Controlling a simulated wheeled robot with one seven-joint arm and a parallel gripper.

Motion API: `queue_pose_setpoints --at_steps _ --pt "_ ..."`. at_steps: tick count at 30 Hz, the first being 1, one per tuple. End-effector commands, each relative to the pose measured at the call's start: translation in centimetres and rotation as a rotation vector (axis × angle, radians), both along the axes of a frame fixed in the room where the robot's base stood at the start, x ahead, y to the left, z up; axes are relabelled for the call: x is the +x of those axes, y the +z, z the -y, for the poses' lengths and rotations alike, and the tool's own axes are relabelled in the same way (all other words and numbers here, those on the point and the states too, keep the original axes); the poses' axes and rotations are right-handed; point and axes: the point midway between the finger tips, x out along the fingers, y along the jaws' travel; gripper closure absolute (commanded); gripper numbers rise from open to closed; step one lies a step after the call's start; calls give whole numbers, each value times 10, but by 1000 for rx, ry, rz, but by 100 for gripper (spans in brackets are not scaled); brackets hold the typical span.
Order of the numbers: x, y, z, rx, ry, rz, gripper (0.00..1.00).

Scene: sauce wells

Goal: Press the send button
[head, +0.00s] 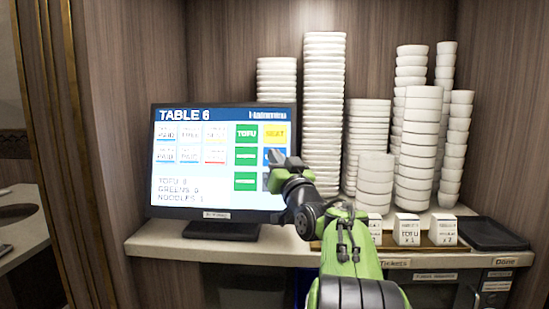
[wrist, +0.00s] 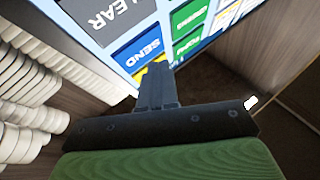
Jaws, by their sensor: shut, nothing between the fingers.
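The touchscreen (head: 220,206), headed TABLE 6, stands on the counter in the head view. Its blue send button (head: 284,151) is in the right column, partly hidden behind my gripper (head: 276,158). In the wrist view, the send button (wrist: 136,50) reads SEND and lies just beyond my fingertips (wrist: 156,68), between a grey CLEAR button (wrist: 108,17) and a yellow button (wrist: 151,76). My gripper is shut and empty, its tip in front of the send button. I cannot tell whether it touches the screen.
Tall stacks of white bowls (head: 323,110) stand right of the screen. Small labelled white boxes (head: 407,229) and a black tray (head: 490,233) sit on the counter (head: 150,243) at the right. Green buttons (head: 246,134) fill the column left of send.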

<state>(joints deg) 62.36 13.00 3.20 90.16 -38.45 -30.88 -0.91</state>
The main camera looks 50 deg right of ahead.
Motion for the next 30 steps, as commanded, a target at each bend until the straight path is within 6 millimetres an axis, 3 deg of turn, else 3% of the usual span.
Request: queue_pose_setpoints --at_steps 30 --pt "5 -3 7 0 0 -1 100"
